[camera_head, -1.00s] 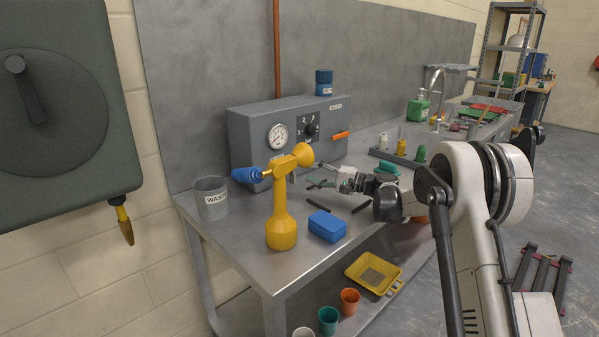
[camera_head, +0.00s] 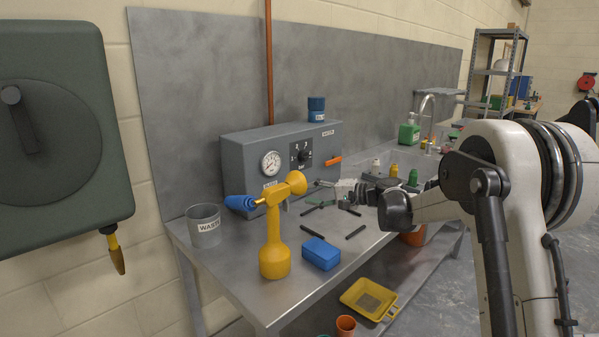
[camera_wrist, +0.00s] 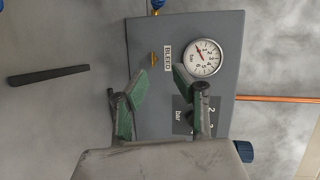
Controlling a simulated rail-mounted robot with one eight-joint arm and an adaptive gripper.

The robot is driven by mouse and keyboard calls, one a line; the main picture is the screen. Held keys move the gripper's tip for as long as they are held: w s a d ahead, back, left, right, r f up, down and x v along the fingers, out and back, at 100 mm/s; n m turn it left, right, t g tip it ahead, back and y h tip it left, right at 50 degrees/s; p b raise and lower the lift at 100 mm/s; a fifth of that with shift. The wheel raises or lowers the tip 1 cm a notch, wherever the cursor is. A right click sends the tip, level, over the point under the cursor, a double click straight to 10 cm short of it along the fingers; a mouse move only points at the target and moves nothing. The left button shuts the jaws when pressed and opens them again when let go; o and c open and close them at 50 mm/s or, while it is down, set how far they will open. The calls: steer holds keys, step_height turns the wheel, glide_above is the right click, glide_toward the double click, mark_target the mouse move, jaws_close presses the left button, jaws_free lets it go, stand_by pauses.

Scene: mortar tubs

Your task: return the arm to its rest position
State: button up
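My gripper (camera_head: 322,194) is above the steel bench in front of the grey gauge box (camera_head: 240,150), held by my white and black arm. In the wrist view, its two green-padded fingers (camera_wrist: 161,84) stand apart with nothing between them. The gauge box (camera_wrist: 150,35) with its round dial (camera_wrist: 201,57) lies beyond the fingertips in that view. The arm fills the right side of the head view and hides part of the bench behind it.
On the bench (camera_head: 215,262) stand a yellow bottle-shaped tool (camera_head: 274,235) with a blue tip, a blue box (camera_head: 321,253), a WASTE tub (camera_head: 204,226) and dark bars (camera_head: 355,231). A yellow tray (camera_head: 350,296) and an orange cup (camera_head: 346,326) sit below. A green bottle (camera_head: 408,132) stands near the tap.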

steer(key=s+d+r+n+h+p, duration=0.1)
steer(key=s+d+r+h, duration=0.2)
steer(key=s, duration=0.9)
steer(key=s+d+r+n+h+p, duration=0.1)
steer(key=s+r+h, duration=0.3)
steer(key=s, duration=0.8)
steer(key=s+d+f+h, duration=0.2)
steer(key=s+d, duration=0.2)
steer(key=s, duration=0.4)
steer(key=s+d+f+n+h+p, duration=0.1)
steer(key=s+d+f+h, duration=0.1)
steer(key=s, duration=0.6)
steer(key=s+d+f+n+h, duration=0.1)
steer(key=s+d+f+h, duration=0.1)
steer(key=s+d, duration=0.3)
steer(key=s+h, duration=0.1)
steer(key=s, duration=0.3)
steer(key=shift+d+f+t+p, duration=0.15)
steer(key=shift+d+t+p, duration=0.15)
steer(key=shift+d+p, duration=0.1)
